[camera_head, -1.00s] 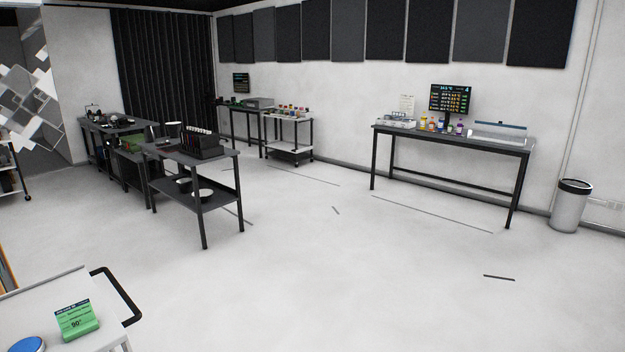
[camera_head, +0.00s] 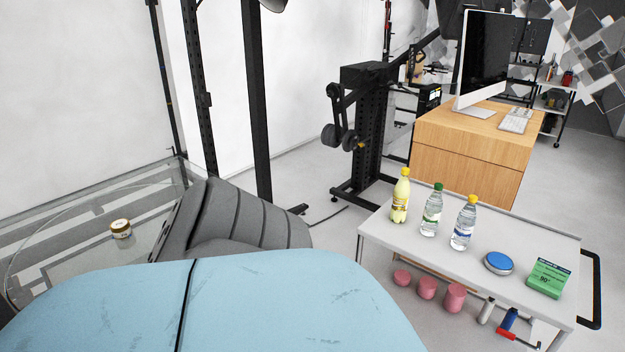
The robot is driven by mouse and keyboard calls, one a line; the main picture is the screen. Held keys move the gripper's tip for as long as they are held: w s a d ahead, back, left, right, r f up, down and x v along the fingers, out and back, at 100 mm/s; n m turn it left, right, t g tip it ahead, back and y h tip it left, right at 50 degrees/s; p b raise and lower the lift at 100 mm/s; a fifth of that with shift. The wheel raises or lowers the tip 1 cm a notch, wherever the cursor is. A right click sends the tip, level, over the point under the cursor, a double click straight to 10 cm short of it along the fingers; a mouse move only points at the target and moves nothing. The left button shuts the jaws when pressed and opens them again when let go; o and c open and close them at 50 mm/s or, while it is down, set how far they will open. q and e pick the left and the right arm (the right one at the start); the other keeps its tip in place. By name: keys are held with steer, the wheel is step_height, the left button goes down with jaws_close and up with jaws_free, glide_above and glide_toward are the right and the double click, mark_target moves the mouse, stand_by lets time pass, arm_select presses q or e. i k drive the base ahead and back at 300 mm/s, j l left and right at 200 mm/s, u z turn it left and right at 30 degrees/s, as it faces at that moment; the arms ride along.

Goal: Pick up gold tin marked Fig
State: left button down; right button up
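A small round tin (camera_head: 121,229) with a gold-brown side and a pale lid stands on a round glass table (camera_head: 60,262) at the left of the head view. Its label is too small to read, so I cannot tell if it is marked Fig. A flat round tin with a blue lid (camera_head: 499,262) sits on a white cart (camera_head: 400,243) at the right. Neither of my grippers shows in the view.
A blue padded bench (camera_head: 290,305) fills the front, with a grey chair (camera_head: 235,220) behind it. The cart also holds several bottles and a green box (camera_head: 548,278). A wooden desk (camera_head: 465,160) and black gym equipment (camera_head: 370,130) stand behind.

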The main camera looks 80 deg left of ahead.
mark_target(120, 228)
steer(key=u, duration=3.8)
steer(key=l+u, duration=0.1)
steer(key=u, duration=0.25)
steer(key=l+u, duration=0.1)
steer(key=u, duration=0.3)
steer(key=i+l+u, duration=0.1)
steer(key=u, duration=0.25)
steer(key=l+u, duration=0.35)
steer(key=l, duration=0.15)
steer(key=l+u, duration=0.3)
steer(key=l, duration=0.2)
steer(key=k, duration=0.05)
